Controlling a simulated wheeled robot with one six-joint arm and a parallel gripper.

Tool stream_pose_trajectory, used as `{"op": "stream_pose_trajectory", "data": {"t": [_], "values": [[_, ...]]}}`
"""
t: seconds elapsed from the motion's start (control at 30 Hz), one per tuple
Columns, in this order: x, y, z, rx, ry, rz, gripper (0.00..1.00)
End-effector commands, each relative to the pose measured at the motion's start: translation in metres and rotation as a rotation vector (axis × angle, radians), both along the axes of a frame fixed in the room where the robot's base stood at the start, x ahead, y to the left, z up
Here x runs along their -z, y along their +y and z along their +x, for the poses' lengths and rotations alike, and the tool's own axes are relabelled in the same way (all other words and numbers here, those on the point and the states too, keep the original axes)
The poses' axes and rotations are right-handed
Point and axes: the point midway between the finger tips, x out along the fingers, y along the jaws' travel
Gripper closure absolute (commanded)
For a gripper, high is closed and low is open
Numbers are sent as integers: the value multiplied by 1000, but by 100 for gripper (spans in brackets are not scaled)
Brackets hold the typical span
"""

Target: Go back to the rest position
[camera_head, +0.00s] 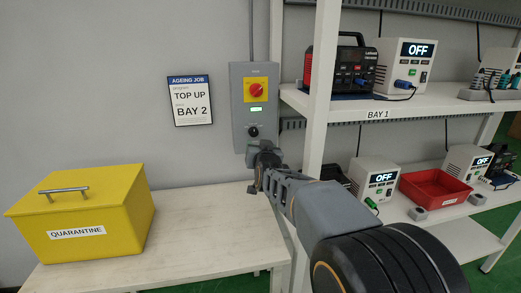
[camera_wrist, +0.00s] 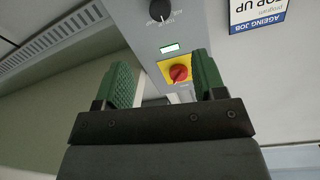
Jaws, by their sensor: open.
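My gripper (camera_head: 262,160) is at the end of my outstretched arm, just in front of the lower part of the grey control box (camera_head: 241,88) on the wall. In the wrist view my gripper (camera_wrist: 160,85) has its two green-padded fingers apart, with nothing between them but the view of the box. The box carries a red knob on a yellow plate (camera_head: 257,90), a small lit display and a black dial (camera_head: 253,131). The red knob also shows in the wrist view (camera_wrist: 178,73), as does the black dial (camera_wrist: 160,10). Whether my fingers touch the box cannot be told.
A yellow quarantine box (camera_head: 95,225) stands on the white bench (camera_head: 190,238) at left. A white shelf rack (camera_head: 318,95) at right, close to my arm, holds power units (camera_head: 405,65) reading OFF and a red tray (camera_head: 435,188). A job sign (camera_head: 190,100) hangs on the wall.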

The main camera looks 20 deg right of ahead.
Motion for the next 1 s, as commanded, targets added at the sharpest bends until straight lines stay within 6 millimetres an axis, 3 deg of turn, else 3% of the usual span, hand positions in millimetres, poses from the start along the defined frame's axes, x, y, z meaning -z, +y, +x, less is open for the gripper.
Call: {"op": "stream_pose_trajectory", "data": {"t": [0.37,0.47,0.57,0.63,0.77,0.9,1.0], "values": [[3,1,0,-4,17,4,36],[22,4,-2,-23,110,19,36],[69,14,-17,-64,320,48,36],[91,27,-43,-103,496,66,36],[112,57,-113,-190,828,81,36],[105,84,-198,-270,1120,67,36],[89,96,-245,-311,1245,39,36]]}}
